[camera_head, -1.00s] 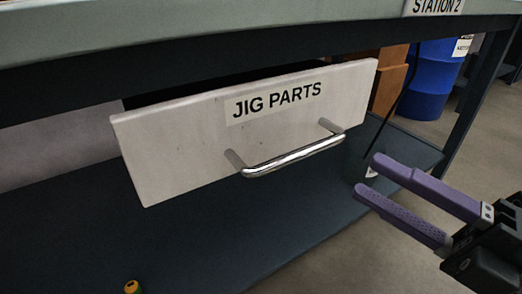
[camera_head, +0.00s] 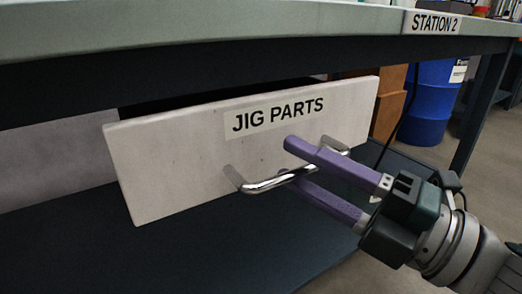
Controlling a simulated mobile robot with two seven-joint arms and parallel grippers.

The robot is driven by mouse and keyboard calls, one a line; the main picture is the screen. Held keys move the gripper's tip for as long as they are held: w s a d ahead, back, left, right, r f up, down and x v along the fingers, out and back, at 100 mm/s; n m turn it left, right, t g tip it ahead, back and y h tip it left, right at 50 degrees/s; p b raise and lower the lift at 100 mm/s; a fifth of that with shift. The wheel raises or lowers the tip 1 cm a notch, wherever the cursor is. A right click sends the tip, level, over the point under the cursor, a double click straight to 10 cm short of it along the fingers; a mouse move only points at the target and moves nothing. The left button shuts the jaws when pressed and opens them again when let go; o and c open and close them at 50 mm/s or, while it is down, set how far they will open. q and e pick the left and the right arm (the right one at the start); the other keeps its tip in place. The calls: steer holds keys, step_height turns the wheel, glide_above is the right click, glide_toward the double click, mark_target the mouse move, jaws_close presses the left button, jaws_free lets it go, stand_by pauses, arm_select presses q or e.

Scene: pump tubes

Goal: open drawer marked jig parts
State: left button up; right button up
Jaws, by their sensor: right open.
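The white drawer front marked JIG PARTS (camera_head: 180,160) hangs under the bench. A dark gap shows above its top edge, behind the front. Its chrome bar handle (camera_head: 262,185) runs across the lower right of the front. My right gripper (camera_head: 284,160) comes in from the right with two purple fingers. It is open, with one finger above the handle bar and the other below it, so the bar lies between them. Whether a finger touches the bar or the drawer front I cannot tell. My left gripper is not in view.
The bench top (camera_head: 200,22) with a STATION 2 label (camera_head: 436,22) runs above the drawer. A dark lower shelf (camera_head: 220,255) lies below. A blue drum (camera_head: 428,105) and brown boxes (camera_head: 388,105) stand behind at the right. Floor is clear at the right.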

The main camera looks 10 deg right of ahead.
jaws_close()
stand_by(1.4)
